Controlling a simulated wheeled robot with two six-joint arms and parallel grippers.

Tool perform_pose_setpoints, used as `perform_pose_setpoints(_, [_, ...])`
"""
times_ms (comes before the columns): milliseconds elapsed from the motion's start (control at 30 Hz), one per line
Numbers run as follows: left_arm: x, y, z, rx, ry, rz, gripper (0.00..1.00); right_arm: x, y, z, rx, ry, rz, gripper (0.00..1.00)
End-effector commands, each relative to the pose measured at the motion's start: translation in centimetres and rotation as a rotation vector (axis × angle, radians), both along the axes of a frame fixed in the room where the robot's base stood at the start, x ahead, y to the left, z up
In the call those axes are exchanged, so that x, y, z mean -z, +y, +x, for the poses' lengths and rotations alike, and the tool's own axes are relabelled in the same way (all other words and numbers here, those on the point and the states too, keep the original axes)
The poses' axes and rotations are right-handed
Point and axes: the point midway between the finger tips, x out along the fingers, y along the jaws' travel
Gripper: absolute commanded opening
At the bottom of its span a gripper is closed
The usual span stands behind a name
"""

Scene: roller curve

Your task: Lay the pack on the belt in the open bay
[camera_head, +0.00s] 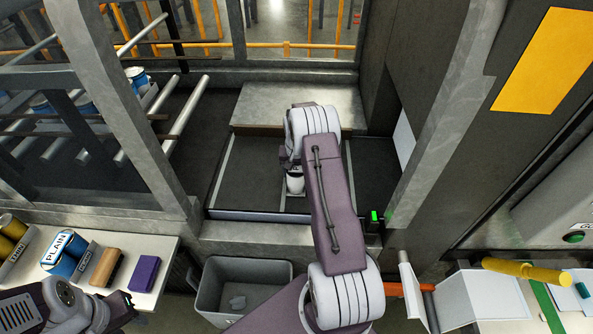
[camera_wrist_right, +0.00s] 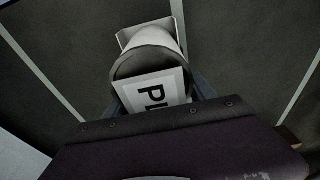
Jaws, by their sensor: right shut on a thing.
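In the head view only a small whitish part of the pack (camera_head: 295,184) shows below my right wrist; the arm hides the rest. My right gripper (camera_head: 293,170) is inside the open bay over the dark belt (camera_head: 245,165). Whether the pack touches the belt cannot be told. My left gripper (camera_head: 118,310) is at the lower left, beside the shelf; its fingers are unclear.
A metal plate (camera_head: 300,105) closes the belt's far end. A post with a green light (camera_head: 375,216) stands at the bay's front right. A grey bin (camera_head: 240,290) stands below. A white shelf (camera_head: 165,250) holds cans, a brown block and a purple box. Rollers (camera_head: 185,115) lie left.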

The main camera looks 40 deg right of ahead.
Motion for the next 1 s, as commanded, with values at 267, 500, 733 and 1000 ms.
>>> perform_pose_setpoints(267, [0.3, 0.0, 0.0, 0.0, 0.0, 0.0, 0.36, 0.2, 0.0, 0.1, 0.0, -0.003, -0.001, 0.0])
perform_pose_setpoints(500, [0.3, 0.0, 0.0, 0.0, 0.0, 0.0, 0.36, 0.3, 0.0, 0.0, 0.0, 0.0, 0.0, 0.85])
perform_pose_setpoints(733, [0.0, 0.0, 0.0, 0.0, 0.0, 0.0, 0.36, -0.1, 0.0, 0.0, 0.0, -0.001, -0.001, 0.85])
perform_pose_setpoints(1000, [1.0, 0.0, 0.0, 0.0, 0.0, 0.0, 0.36, -4.7, 0.4, -0.4, 0.001, -0.006, -0.002, 0.85])
